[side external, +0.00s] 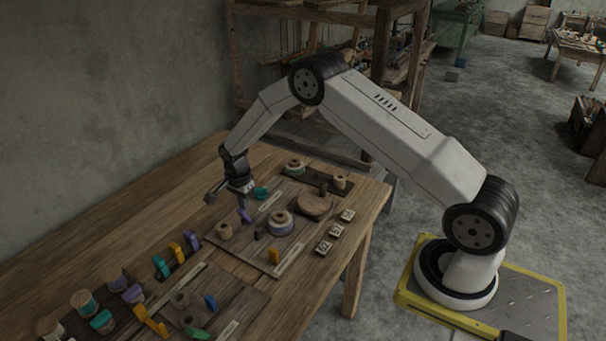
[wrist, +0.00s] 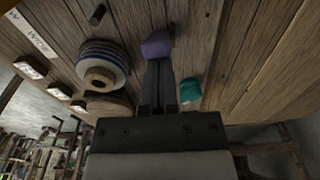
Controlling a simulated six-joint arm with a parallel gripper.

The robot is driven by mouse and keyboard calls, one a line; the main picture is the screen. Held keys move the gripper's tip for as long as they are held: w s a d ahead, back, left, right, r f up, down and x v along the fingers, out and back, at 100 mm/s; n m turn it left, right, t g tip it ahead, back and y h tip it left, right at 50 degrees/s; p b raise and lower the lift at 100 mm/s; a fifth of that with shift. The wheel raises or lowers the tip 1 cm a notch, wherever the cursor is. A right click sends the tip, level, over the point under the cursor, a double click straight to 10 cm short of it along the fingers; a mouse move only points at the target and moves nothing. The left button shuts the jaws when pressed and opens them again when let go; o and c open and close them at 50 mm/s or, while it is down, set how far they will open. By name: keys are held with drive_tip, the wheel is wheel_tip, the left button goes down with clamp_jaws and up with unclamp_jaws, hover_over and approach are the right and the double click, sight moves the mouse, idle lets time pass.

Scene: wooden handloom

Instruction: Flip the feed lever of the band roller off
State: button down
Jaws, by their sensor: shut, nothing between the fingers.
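My gripper (side external: 246,197) points down over a wooden board on the bench, with its fingers together and empty. In the wrist view the closed fingertips (wrist: 158,64) are right at a purple lever (wrist: 157,44), which also shows in the side view (side external: 245,216). I cannot tell whether they touch it. A teal lever (wrist: 190,90) is just right of the fingers; it also shows in the side view (side external: 262,193). A roller or spool with blue and pale bands (side external: 280,222) stands on the same board, left of the fingers in the wrist view (wrist: 100,62). No label naming the feed lever is readable.
A yellow lever (side external: 274,256), a wooden spool (side external: 224,231) and a dark peg (wrist: 97,14) stand close by. Small number tiles (side external: 336,231) lie near the bench edge. More levers and spools crowd the near-left bench (side external: 120,280). Bare bench lies behind the gripper (side external: 165,190).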

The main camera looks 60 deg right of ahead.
drive_tip(key=shift+d+f, duration=0.15)
drive_tip(key=shift+d, duration=0.2)
drive_tip(key=shift+d, duration=0.15)
drive_tip(key=shift+d+r, duration=0.4)
drive_tip(key=shift+d, duration=0.4)
wheel_tip(320, 180, up, 11)
drive_tip(key=shift+f, duration=0.15)
drive_tip(key=shift+s, duration=0.1)
